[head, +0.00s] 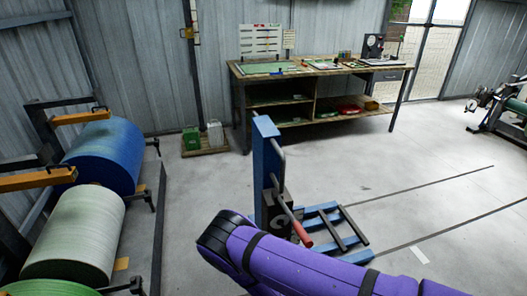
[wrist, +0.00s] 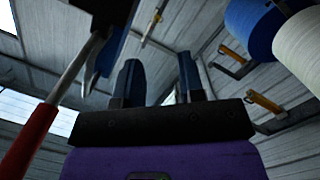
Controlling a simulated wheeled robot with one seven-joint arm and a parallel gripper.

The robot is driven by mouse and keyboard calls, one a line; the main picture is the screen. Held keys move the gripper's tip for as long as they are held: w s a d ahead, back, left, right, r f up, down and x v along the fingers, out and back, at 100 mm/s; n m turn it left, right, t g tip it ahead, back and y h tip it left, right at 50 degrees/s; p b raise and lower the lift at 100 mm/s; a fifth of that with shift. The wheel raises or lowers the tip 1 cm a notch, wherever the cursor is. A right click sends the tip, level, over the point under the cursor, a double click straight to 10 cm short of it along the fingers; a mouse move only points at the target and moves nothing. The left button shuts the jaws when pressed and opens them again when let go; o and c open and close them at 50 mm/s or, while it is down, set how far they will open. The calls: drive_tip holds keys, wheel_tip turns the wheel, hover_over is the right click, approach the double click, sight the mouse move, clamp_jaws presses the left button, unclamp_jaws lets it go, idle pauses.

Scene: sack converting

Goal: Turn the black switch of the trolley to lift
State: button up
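The blue trolley (head: 266,165) stands upright on the floor in the middle of the head view, with its low forks (head: 335,226) to the right. Its red-gripped lever (head: 303,234) leans down in front of the mast. A dark box sits on the mast, partly covered by the lever and my purple arm. I cannot make out the black switch for certain. In the wrist view my gripper (wrist: 158,75) has its two dark fingers apart with nothing between them. The red grip (wrist: 27,140) and a dark trolley part (wrist: 103,12) are left of the fingers. The head view does not show my fingers.
Blue (head: 105,152) and pale (head: 75,232) rolls hang on a rack at the left. A workbench (head: 238,100) stands along the back wall, with a green can (head: 191,138) beside it. A machine (head: 510,110) is at the far right. The floor right of the trolley is open.

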drive_tip(key=w+r+m+g+h, duration=0.1)
drive_tip(key=w+r+m, duration=0.1)
drive_tip(key=w+r, duration=0.35)
drive_tip(key=w+r+m+g+h, duration=0.1)
drive_tip(key=w+r+m+g, duration=0.15)
drive_tip(key=r, duration=0.65)
drive_tip(key=w+r+m+g, duration=0.1)
drive_tip(key=w+r, duration=0.3)
drive_tip(key=r, duration=0.4)
drive_tip(key=s+d+r+m+g, duration=0.1)
drive_tip(key=d+r, duration=0.3)
drive_tip(key=r, duration=0.9)
drive_tip(key=d+r+m+g, duration=0.2)
drive_tip(key=d+r, duration=0.2)
drive_tip(key=r, duration=0.8)
drive_tip(key=s+d+r+g+y, duration=0.1)
drive_tip(key=s+d+r, duration=0.5)
drive_tip(key=s+r, duration=0.3)
drive_tip(key=s+d+r+g, duration=0.1)
drive_tip(key=s+d+r, duration=0.6)
drive_tip(key=s+r, duration=0.15)
drive_tip(key=s+d+r+g+h, duration=0.1)
drive_tip(key=s+d, duration=0.3)
drive_tip(key=s, duration=0.7)
drive_tip(key=s+d+r+m+g+h, duration=0.1)
drive_tip(key=s+d, duration=0.3)
drive_tip(key=s, duration=0.7)
drive_tip(key=shift+r, duration=0.7)
